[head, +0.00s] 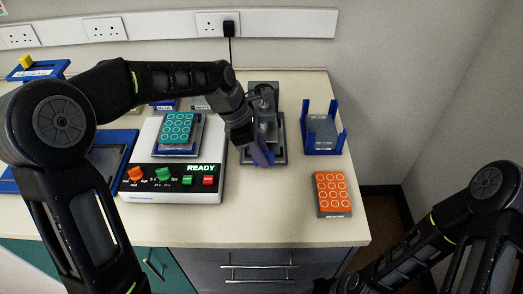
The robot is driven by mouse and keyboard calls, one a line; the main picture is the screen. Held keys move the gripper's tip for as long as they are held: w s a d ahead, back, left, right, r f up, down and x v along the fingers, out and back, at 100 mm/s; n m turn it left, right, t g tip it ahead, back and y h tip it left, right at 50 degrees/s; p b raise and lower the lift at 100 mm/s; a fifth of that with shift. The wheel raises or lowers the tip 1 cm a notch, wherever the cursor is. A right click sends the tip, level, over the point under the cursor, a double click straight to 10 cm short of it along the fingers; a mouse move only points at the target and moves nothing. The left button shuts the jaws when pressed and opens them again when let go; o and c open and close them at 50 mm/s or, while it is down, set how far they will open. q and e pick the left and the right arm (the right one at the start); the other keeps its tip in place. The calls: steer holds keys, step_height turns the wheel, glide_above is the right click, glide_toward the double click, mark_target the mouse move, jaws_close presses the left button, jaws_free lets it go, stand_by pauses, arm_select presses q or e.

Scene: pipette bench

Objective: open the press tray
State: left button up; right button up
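The grey press (279,91) stands near the back edge of the bench, right of the white machine. Its tray is not clearly distinguishable, because my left arm and gripper cover much of the press. My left gripper (262,153) reaches down at the front of the press, its tip by a bluish-purple part there. I cannot tell whether it touches that part or whether its fingers are open or shut. My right arm comes in at the lower right, low and away from the press. Its gripper end is dark and cut off at the bottom edge.
The white machine (135,196) reading READY carries a teal well plate (177,127). A blue-posted holder (322,133) stands right of the press, with an orange plate (332,192) in front of it. Bare bench (265,215) lies in front of the press. A wall closes the right side.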

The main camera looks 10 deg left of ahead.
arm_select(q)
jaws_close()
stand_by(1.4)
